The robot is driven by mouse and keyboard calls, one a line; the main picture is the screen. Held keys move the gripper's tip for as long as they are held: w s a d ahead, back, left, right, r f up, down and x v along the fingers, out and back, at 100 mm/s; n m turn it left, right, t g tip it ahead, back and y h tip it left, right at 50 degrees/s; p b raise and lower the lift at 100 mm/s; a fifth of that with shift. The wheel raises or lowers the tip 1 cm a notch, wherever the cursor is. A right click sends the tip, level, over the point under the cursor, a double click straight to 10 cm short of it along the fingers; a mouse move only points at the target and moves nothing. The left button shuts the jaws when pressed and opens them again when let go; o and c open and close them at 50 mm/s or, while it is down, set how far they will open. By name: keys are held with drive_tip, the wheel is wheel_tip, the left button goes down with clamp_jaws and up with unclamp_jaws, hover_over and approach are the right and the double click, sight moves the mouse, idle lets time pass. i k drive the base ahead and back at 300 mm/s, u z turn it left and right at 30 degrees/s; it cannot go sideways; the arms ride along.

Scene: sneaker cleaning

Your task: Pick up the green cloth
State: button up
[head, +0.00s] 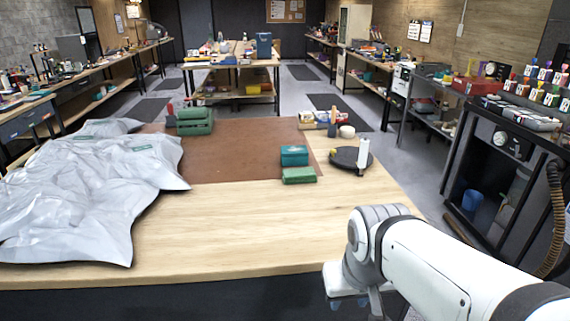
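A small green folded block (299,175), which looks like the green cloth, lies on the wooden table near the front right corner of the brown mat. A teal box (294,155) stands right behind it. My gripper (355,304) is at the bottom of the head view, off the table's front edge, to the right of and nearer than the cloth. It is well apart from the cloth. Its fingertips are small and partly cut off by the frame's edge, so its opening is unclear.
A crumpled silver sheet (85,190) covers the table's left side. A round black stand (350,158) with a white cylinder (363,154) is right of the cloth. The table's front middle is clear.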

sight(305, 175)
drive_tip(key=i, duration=0.9)
drive_tip(key=u, duration=0.05)
